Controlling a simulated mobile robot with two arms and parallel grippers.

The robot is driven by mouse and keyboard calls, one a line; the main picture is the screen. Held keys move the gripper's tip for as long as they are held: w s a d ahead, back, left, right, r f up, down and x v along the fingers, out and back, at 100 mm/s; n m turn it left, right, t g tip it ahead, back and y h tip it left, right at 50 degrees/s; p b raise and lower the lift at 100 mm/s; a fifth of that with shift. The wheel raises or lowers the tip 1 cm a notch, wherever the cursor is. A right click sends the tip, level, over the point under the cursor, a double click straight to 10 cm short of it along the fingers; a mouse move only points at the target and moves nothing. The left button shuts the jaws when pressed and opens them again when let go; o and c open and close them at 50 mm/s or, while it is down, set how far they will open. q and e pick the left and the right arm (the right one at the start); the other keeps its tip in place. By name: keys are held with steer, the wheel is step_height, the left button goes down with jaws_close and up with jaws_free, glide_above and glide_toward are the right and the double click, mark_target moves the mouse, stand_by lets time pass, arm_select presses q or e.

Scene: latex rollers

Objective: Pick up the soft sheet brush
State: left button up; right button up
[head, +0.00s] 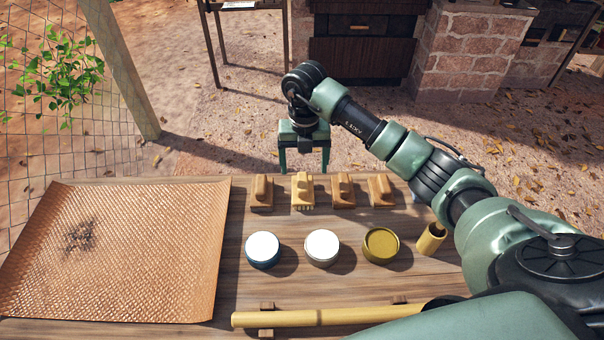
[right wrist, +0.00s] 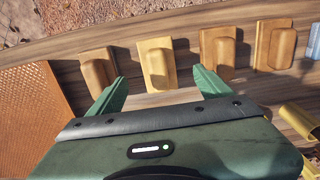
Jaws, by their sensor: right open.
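A pale yellow wooden brush (head: 303,188) with a fringe of bristles along its front edge stands in a row of similar wooden blocks on the table. I take it for the soft sheet brush. It also shows in the right wrist view as a yellow block with a raised grip (right wrist: 157,66). My right gripper (head: 304,168) is open and empty, pointing down just behind and above it. In the right wrist view the fingers (right wrist: 158,88) are spread to either side of it, apart from it. My left gripper is out of view.
Brown wooden blocks flank it, left (head: 262,194) and right (head: 343,191), with another (head: 381,190) farther right. Round tins (head: 262,250) and a yellow cylinder (head: 431,238) stand in front. A long roller (head: 330,317) lies nearest; a textured orange sheet (head: 130,270) covers the left.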

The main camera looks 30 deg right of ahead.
mark_target(303, 180)
steer(key=f, duration=0.2)
steer(key=shift+s+a+f+p, duration=0.15)
steer(key=shift+s+f+p, duration=0.1)
steer(key=shift+f+p, duration=0.1)
step_height(303, 180, down, 4)
steer(key=shift+a+f+p, duration=0.15)
steer(key=shift+f+p, duration=0.05)
steer(key=shift+p, duration=0.45)
steer(key=shift+f, duration=0.2)
steer(key=c, duration=1.5)
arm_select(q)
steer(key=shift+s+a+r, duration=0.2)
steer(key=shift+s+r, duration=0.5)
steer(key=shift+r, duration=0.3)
arm_select(e)
steer(key=shift+r, duration=0.15)
